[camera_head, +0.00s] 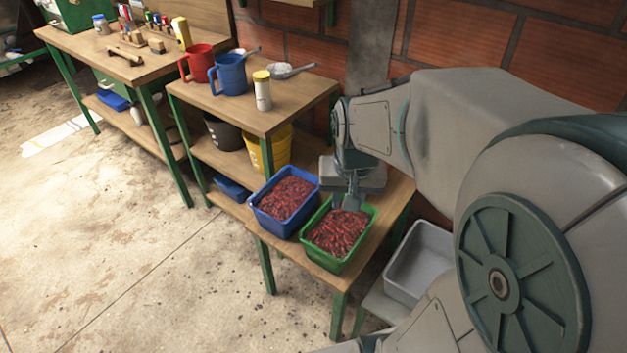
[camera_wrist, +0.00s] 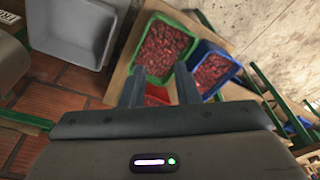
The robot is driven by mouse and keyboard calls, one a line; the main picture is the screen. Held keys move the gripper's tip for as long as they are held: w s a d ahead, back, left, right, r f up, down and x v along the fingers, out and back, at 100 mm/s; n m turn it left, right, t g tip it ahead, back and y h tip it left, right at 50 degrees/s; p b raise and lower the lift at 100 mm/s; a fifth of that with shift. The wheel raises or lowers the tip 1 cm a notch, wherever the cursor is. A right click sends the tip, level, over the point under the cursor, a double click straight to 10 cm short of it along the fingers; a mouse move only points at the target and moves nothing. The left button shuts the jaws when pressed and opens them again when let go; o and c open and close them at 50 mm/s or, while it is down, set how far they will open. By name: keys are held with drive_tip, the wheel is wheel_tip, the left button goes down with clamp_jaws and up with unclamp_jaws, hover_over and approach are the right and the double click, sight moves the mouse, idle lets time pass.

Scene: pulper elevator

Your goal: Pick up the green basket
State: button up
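The green basket (camera_head: 328,262), filled with red berries, stands upright on the low wooden table, right of a similar blue basket (camera_head: 277,228). My gripper (camera_head: 350,203) points down at the far edge of the green basket, over or just inside its rim. In the wrist view the green basket (camera_wrist: 137,52) lies just beyond the fingertips. My gripper (camera_wrist: 161,70) shows its two fingers apart there, with nothing clamped. I cannot tell whether the fingers touch the basket or straddle its rim. The blue basket (camera_wrist: 231,57) is close on its right.
A grey bin (camera_head: 420,262) stands right of the low table. A grey device (camera_head: 372,178) sits behind the baskets. The taller shelf (camera_head: 285,118) at left holds a red mug (camera_head: 199,64), a blue mug (camera_head: 231,74) and a yellow-capped bottle (camera_head: 262,91). Open floor lies in front.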

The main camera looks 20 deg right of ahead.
drive_tip(key=w+d+f+m+g+y+b, duration=0.1)
drive_tip(key=w+d+f+m+b, duration=0.3)
drive_tip(key=f, duration=0.6)
drive_tip(key=w+d+f+m+b, duration=0.25)
drive_tip(key=w+d+f, duration=0.4)
drive_tip(key=f, duration=0.35)
drive_tip(key=b, duration=0.2)
hover_over(360, 239)
wheel_tip(360, 239, down, 7)
drive_tip(key=shift+d+r, duration=0.1)
drive_tip(key=shift+r, duration=0.05)
drive_tip(key=f, duration=0.6)
drive_tip(key=shift+w+f+b, duration=0.2)
drive_tip(key=shift+w+b, duration=0.05)
drive_tip(key=shift+b, duration=0.1)
clamp_jaws()
drive_tip(key=shift+w+r, duration=0.1)
drive_tip(key=shift+r, duration=0.05)
